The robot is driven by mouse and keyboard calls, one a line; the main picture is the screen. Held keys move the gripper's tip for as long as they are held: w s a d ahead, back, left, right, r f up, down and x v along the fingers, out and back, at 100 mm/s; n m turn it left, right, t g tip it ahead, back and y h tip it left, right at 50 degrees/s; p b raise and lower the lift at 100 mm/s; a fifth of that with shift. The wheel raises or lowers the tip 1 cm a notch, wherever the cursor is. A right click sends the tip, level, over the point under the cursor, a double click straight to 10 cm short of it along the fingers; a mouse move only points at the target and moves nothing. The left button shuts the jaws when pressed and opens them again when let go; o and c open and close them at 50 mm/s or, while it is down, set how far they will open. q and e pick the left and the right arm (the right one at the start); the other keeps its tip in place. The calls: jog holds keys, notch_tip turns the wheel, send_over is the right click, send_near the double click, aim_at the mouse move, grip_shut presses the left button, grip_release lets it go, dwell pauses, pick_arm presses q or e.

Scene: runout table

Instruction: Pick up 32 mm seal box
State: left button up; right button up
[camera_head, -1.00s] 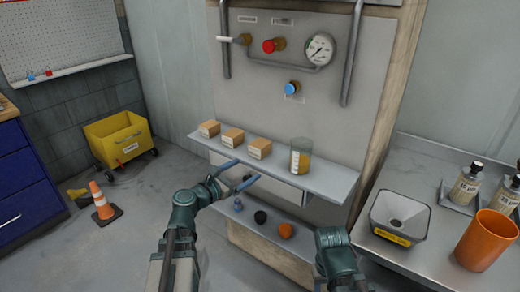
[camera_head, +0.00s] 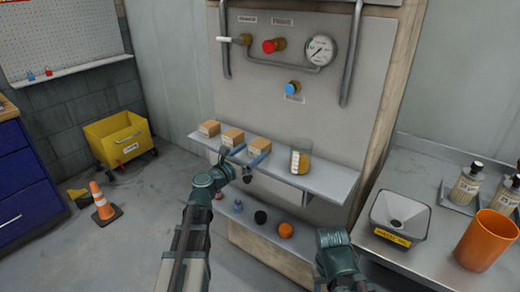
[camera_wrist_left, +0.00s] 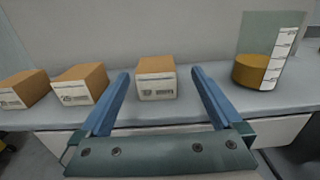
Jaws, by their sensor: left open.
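Three small cardboard boxes with white labels stand in a row on the grey shelf: a left box (camera_head: 209,128), a middle box (camera_head: 232,137) and a right box (camera_head: 258,145). The label sizes are too small to read, so I cannot tell which is the 32 mm seal box. My left gripper (camera_head: 249,155) is open and empty at the shelf's front edge, before the right box. In the left wrist view the right box (camera_wrist_left: 156,80) shows between the two blue fingers, beyond their tips. The middle box (camera_wrist_left: 80,84) is left of the fingers.
A clear beaker with amber contents (camera_head: 300,160) stands on the shelf (camera_head: 333,184) right of the boxes. Pipes and a gauge (camera_head: 320,48) are on the panel above. A lower shelf holds several small round things. A side bench has a grey hopper (camera_head: 399,217) and orange cup (camera_head: 486,240).

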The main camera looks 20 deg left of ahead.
aim_at(254, 148)
pick_arm(q)
jog(key=shift+w, duration=0.1)
jog(key=x, duration=0.4)
jog(key=shift+w+a, duration=0.2)
jog(key=shift+a, duration=0.1)
jog(key=shift+w+d, duration=0.2)
jog(key=shift+w, duration=0.2)
jog(key=shift+s, duration=0.1)
jog(key=shift+c, duration=0.2)
jog(key=c, duration=1.3)
jog(key=shift+r, duration=0.1)
